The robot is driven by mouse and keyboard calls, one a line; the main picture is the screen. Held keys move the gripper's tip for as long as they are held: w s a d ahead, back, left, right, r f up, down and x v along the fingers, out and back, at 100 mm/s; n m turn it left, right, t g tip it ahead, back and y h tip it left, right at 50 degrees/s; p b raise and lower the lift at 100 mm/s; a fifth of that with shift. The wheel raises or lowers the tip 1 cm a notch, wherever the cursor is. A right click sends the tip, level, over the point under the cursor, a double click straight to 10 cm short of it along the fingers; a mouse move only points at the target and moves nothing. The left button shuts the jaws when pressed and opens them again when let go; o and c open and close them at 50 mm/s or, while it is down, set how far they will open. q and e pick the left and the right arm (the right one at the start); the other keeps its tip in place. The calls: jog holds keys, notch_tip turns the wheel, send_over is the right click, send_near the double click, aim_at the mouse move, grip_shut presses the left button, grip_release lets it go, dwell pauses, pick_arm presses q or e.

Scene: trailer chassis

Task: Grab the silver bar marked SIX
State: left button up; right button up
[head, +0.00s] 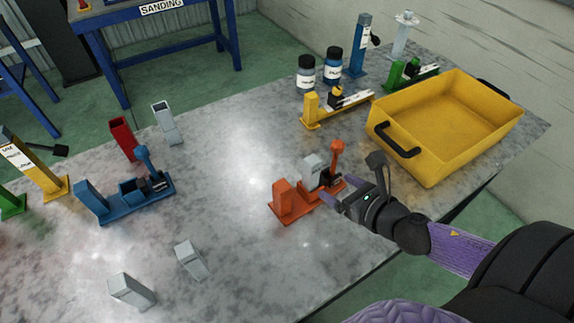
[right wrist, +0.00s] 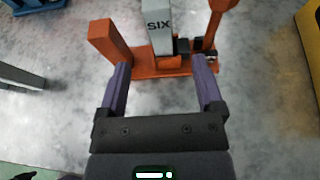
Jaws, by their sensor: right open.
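The silver bar marked SIX (right wrist: 158,28) stands in the orange fixture (right wrist: 160,67), between its tall block and its clamp lever. In the head view the bar (head: 313,170) shows as a light grey block in the orange fixture (head: 288,205). My right gripper (right wrist: 163,72) is open, its two purple fingers spread in front of the bar's lower part, with nothing between them that I can tell is touched. In the head view the right gripper (head: 340,198) is close to the fixture's right front side. My left gripper is not in view.
A yellow bin (head: 440,125) stands at the right edge of the table. A blue fixture (head: 125,200) is at left. Loose silver bars (head: 190,260) lie at the front left and a red block (head: 124,138) stands farther back. The table's middle is clear.

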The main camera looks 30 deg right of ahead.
aim_at(317, 172)
jog(key=x, duration=0.2)
jog(key=b+x, duration=0.1)
jog(key=x, duration=0.5)
jog(key=shift+w+r, duration=0.25)
jog(key=shift+w, duration=0.1)
jog(key=shift+w+a+f+b, duration=0.15)
jog(key=shift+w+b, duration=0.15)
jog(key=shift+w, duration=0.1)
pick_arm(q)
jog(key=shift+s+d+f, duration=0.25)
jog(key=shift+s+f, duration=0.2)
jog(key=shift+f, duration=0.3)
pick_arm(e)
jog(key=shift+c, duration=0.3)
jog(key=c, duration=1)
grip_shut()
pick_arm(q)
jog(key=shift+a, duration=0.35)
